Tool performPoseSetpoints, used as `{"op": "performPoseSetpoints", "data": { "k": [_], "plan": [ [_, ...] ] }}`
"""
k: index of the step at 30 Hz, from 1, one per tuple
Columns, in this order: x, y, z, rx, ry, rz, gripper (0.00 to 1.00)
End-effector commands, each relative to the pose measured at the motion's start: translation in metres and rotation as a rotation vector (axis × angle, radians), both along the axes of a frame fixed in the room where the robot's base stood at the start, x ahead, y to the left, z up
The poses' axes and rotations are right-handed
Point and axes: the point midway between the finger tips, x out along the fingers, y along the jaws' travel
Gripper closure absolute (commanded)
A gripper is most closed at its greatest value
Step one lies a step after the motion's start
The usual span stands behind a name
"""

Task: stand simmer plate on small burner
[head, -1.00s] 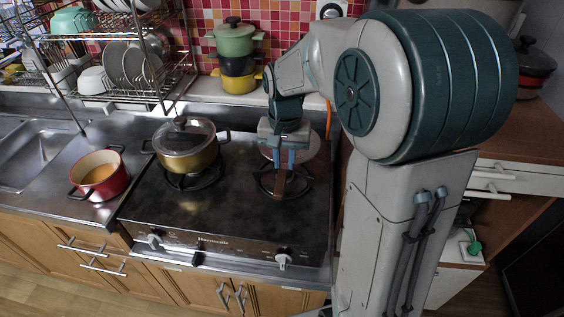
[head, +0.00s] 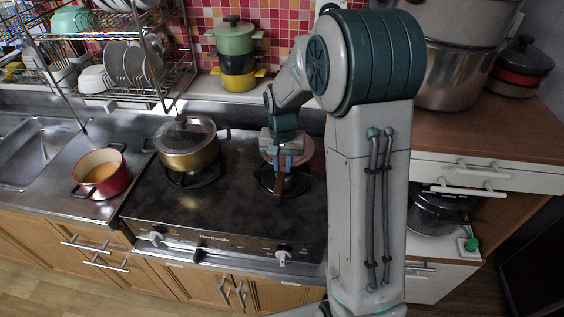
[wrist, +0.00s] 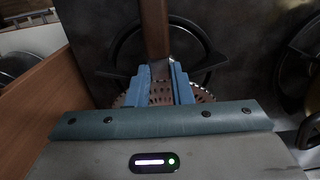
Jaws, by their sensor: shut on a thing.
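The simmer plate is a round perforated metal disc (wrist: 162,92) with a long brown handle (head: 279,186). In the head view the disc shows partly behind my gripper (head: 284,160), at the back of the right burner. My gripper (wrist: 160,88) is shut on the plate near where handle and disc meet. The handle points to the stove's front, across the small burner (head: 305,183). In the wrist view the burner's dark ring and grate (wrist: 112,70) lie beneath the handle, and the disc is mostly hidden by the gripper. I cannot tell whether the plate touches the grate.
A lidded golden pot (head: 188,152) stands on the left burner. A red pot (head: 101,176) stands left of the stove (head: 215,215). Stacked green and yellow pots (head: 236,60) stand behind. A wooden counter (head: 470,125) with large pots lies right. The stove's front middle is clear.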

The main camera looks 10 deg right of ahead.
Motion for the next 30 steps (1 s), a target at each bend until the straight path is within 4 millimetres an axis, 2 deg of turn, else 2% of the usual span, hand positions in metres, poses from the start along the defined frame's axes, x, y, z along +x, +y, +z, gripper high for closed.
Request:
{"op": "performPoseSetpoints", "data": {
  "k": [16, 17, 19, 30],
  "plan": [
    [0.000, 0.000, -0.012, 0.000, -0.001, 0.000, 1.00],
    [0.000, 0.000, -0.012, 0.000, 0.000, 0.000, 0.78],
    [0.000, 0.000, -0.012, 0.000, 0.000, 0.000, 0.59],
    [0.000, 0.000, -0.007, 0.000, 0.000, 0.000, 0.59]
  ]
}}
